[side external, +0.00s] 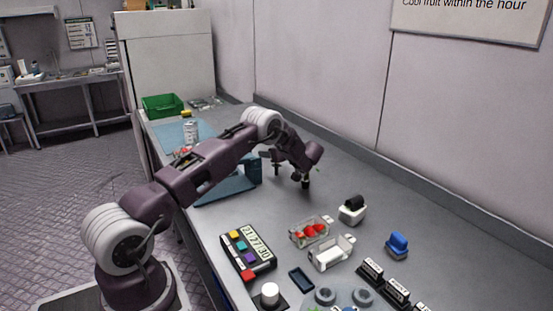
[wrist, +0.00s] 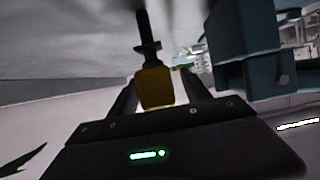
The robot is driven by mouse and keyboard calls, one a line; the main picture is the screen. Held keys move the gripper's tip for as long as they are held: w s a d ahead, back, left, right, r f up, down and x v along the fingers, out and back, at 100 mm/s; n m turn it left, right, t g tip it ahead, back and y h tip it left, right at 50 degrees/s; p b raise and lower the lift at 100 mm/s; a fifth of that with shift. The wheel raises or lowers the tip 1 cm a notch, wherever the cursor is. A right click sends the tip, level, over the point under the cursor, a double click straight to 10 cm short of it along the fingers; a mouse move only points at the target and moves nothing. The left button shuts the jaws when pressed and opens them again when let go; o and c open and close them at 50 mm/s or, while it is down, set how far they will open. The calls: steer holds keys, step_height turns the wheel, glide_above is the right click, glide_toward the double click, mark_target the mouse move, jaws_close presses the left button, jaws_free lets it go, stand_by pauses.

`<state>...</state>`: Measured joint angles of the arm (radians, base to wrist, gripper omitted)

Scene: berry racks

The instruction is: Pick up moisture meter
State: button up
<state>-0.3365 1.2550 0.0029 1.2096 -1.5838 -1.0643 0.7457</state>
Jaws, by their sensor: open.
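In the wrist view, a yellow block-shaped body with a thin black stem and collar above it, which looks like the moisture meter (wrist: 157,88), stands upright between the two fingers of my gripper (wrist: 160,97). The fingers are open, one on each side of it. I cannot tell whether either finger touches it. Its lower end is hidden behind the dark gripper body. In the side external view my gripper (side external: 270,161) is low over the bench, beside a teal holder (side external: 252,170). The meter is too small and covered to make out clearly there.
The teal holder also shows close on the right in the wrist view (wrist: 245,45). Nearer on the bench are a punnet of red berries (side external: 310,231), a white punnet (side external: 331,254), a keypad box (side external: 247,253) and a blue item (side external: 397,246). A wall bounds the bench.

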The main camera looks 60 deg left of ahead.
jaws_close()
steer(key=shift+r, duration=0.15)
